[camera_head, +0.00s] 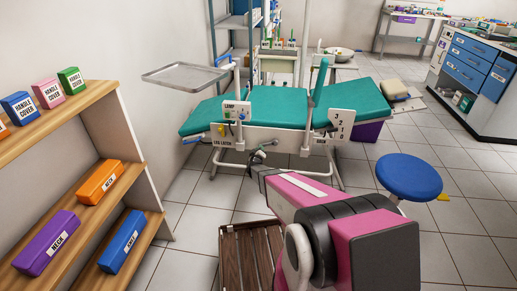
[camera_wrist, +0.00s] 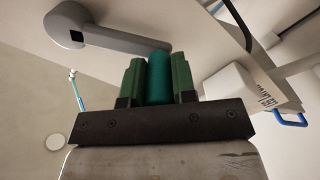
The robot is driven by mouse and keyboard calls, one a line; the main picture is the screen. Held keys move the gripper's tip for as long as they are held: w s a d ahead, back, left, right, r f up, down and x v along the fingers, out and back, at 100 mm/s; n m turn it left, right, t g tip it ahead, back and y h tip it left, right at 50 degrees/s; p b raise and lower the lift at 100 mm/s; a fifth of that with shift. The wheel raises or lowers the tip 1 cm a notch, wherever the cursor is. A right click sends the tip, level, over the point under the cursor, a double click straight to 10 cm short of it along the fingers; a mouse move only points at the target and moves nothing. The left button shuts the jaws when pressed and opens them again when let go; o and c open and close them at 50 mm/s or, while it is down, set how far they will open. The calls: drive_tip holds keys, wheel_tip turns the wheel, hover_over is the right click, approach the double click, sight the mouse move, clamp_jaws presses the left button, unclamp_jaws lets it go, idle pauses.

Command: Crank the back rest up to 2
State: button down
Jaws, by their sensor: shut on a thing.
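The dental chair (camera_head: 250,115) with teal pads stands at the centre of the head view. Its back rest (camera_head: 352,97) is the right-hand pad, lying low and nearly flat. A white plate (camera_head: 341,123) marked 3, 2, 1 from top to bottom is on the chair's right side; I cannot read a pointer on it. In the wrist view, a grey crank arm (camera_wrist: 115,41) with a square hole at one end carries a teal handle (camera_wrist: 158,78). My gripper (camera_wrist: 158,88) has its green fingers shut on that handle, one on each side. In the head view, my arm mostly hides the crank.
A metal tray (camera_head: 186,76) juts out at the chair's left. A blue stool (camera_head: 409,177) stands right of my arm. A wooden shelf (camera_head: 75,205) with labelled boxes is at the left. A blue-drawer cabinet (camera_head: 470,65) is at the far right. Tiled floor is open at the right.

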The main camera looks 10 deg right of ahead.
drive_tip(key=s+d+f+n, duration=0.2)
drive_tip(key=d+f+n, duration=0.4)
drive_tip(key=n, duration=0.6)
drive_tip(key=shift+s+d+f+n, duration=0.2)
drive_tip(key=shift+s+d+n, duration=0.15)
drive_tip(key=shift+d, duration=0.8)
drive_tip(key=c, duration=0.9)
unclamp_jaws()
drive_tip(key=shift+s, duration=0.1)
